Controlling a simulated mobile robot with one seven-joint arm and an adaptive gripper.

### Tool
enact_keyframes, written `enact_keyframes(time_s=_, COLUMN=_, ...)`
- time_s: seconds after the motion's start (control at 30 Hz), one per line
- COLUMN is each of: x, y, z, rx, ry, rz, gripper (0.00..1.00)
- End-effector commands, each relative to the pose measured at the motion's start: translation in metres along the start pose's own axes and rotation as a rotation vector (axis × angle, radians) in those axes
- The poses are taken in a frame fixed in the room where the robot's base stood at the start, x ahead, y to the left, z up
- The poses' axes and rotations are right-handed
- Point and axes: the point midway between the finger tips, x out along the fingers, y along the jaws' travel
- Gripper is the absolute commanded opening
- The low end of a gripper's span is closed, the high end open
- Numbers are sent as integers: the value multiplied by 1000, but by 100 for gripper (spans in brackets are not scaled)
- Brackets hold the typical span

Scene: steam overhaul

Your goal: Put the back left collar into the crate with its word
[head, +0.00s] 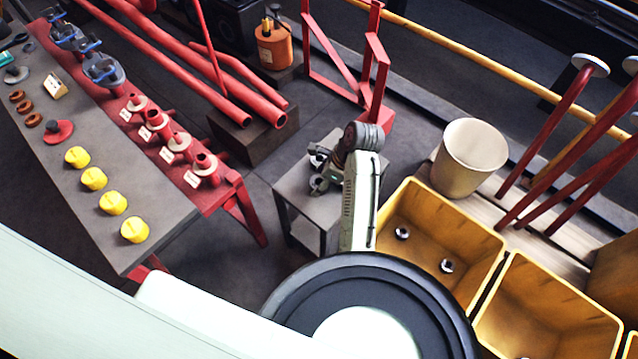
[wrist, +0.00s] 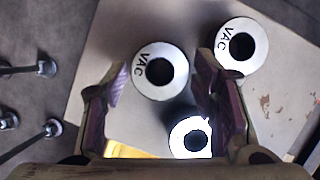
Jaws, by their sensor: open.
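A pale ring collar (wrist: 137,82) marked VAC lies on the grey stand in the wrist view, between the open fingertips of my gripper (wrist: 161,80). I cannot tell its height below the fingers. A second VAC collar (wrist: 262,45) lies up and right, outside the right finger. A third, brightly lit collar (wrist: 177,137) is lower, near the right finger, its word not readable. In the head view my gripper (head: 328,172) is over the small stand (head: 297,190) and partly hides the collars. A yellow crate (head: 425,200) and another crate (head: 540,285) stand at right; no crate word is readable.
Two dark-looking rings (head: 402,233) lie in the nearer-to-stand crate. A cream bucket (head: 470,155) stands behind it. Red pipes rise at right. A long bench (head: 80,215) with yellow knobs and a red table with labelled fittings (head: 175,148) stand at left. Floor between is clear.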

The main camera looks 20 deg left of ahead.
Motion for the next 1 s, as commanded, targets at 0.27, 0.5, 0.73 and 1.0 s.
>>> enact_keyframes(time_s=0.27, x=8, y=0, z=0, rx=0, ry=1, rz=-1, gripper=53)
enact_keyframes(time_s=0.5, x=8, y=0, z=0, rx=0, ry=1, rz=0, gripper=40)
enact_keyframes(time_s=0.73, x=8, y=0, z=0, rx=0, ry=1, rz=0, gripper=25)
enact_keyframes(time_s=1.0, x=8, y=0, z=0, rx=0, ry=1, rz=0, gripper=7)
